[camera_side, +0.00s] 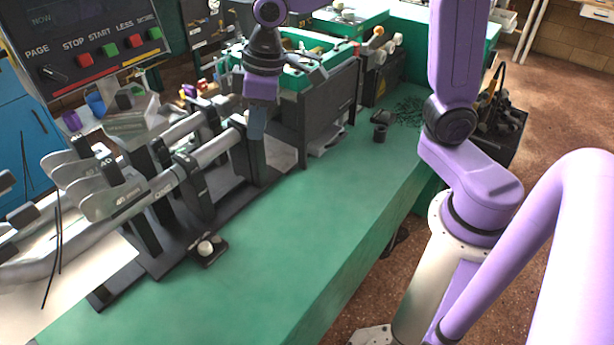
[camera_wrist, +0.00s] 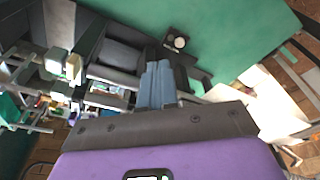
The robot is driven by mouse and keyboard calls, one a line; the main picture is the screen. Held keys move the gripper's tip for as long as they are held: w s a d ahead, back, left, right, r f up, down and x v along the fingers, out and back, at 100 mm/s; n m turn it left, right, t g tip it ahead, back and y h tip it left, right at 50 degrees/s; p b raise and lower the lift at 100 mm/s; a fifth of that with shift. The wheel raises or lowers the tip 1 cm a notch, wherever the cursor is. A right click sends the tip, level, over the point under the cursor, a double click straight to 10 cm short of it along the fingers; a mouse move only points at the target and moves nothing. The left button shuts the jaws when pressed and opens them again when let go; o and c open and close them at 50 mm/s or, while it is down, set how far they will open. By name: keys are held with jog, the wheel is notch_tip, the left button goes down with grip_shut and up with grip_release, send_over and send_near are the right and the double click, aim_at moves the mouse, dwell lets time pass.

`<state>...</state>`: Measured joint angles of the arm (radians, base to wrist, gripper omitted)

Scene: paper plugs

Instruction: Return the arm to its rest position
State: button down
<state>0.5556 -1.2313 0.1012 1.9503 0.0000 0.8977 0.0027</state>
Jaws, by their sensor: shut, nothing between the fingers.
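My gripper (camera_side: 257,128) points straight down in the side view, above the dark machine frame at the left part of the green bench (camera_side: 330,220). Its blue-grey fingers are together, with nothing between them. In the wrist view the two fingers (camera_wrist: 157,75) stand side by side at the middle, over dark machine parts. Whether the fingertips touch the frame behind them cannot be told. My purple arm rises at the right of the side view, and part of it is out of the picture at the top.
A dark machine with grey rods and lever plates (camera_side: 110,190) stands left of my gripper. A dark box with a green rim (camera_side: 320,105) stands close behind. A small black block with a white knob (camera_side: 208,248) lies in front. The bench's right side is mostly clear.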

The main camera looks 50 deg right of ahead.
jog(key=s+d+f+n, duration=0.1)
jog(key=s+d, duration=0.2)
jog(key=s, duration=0.4)
jog(key=s+d+f+n+g, duration=0.1)
jog(key=s+d+n, duration=0.1)
jog(key=s, duration=0.5)
jog(key=s+d+f+n+h, duration=0.1)
jog(key=s+d, duration=0.3)
jog(key=s, duration=0.4)
jog(key=shift+f+n+g, duration=0.3)
jog(key=shift+f+n, duration=0.1)
jog(key=shift+f, duration=0.15)
jog(key=shift+w+d, duration=0.1)
